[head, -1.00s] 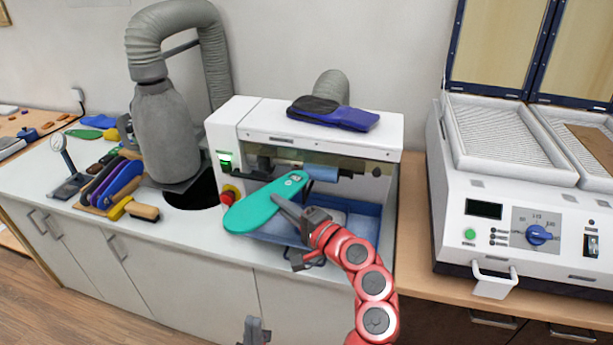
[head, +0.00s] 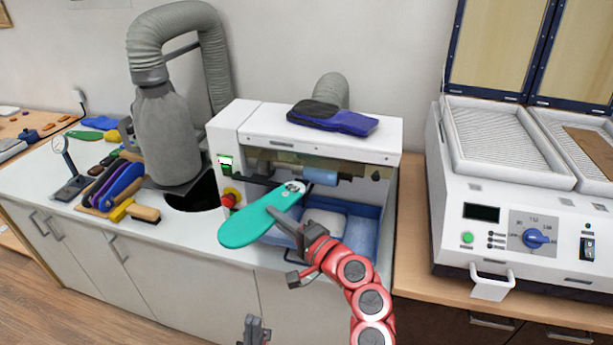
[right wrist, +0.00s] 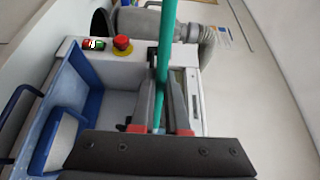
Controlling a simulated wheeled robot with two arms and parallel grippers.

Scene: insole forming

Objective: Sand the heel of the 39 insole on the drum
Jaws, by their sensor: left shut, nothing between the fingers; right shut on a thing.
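The teal insole (head: 250,222) is held in front of the sanding machine, its narrower, marked end pointing up right and its broad end down left. My right gripper (head: 276,216) is shut on its edge. In the right wrist view the insole (right wrist: 164,50) stands edge-on between the fingers (right wrist: 160,112). The blue drum (head: 320,176) sits in the machine's opening, right of and slightly above the marked end, with a small gap showing. The size number is too small to read. My left gripper (head: 255,330) is shut and empty at the bottom edge, below the machine.
The white sanding machine (head: 260,122) has a blue tray (head: 362,235) under the drum and a red stop button (head: 230,198) at left. A dark blue insole pair (head: 335,118) lies on top. Brushes and insoles (head: 120,190) stand left; a white heater (head: 470,270) stands right.

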